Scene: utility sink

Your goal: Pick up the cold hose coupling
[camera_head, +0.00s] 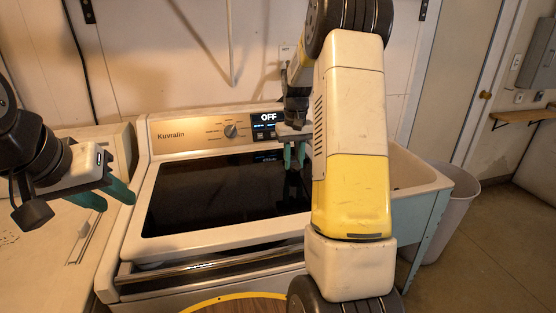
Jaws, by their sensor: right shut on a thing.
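No other coupling shows. My left gripper (112,198) is at the far left, above the pale top there. Its green fingers stand apart and are empty.
The machine (190,131) has a dark glass top, a knob and a display reading OFF. The utility sink (410,172) stands right of it, partly hidden by my arm. A pale bin (458,215) stands beyond. A round yellow-edged top (232,297) is at the bottom.

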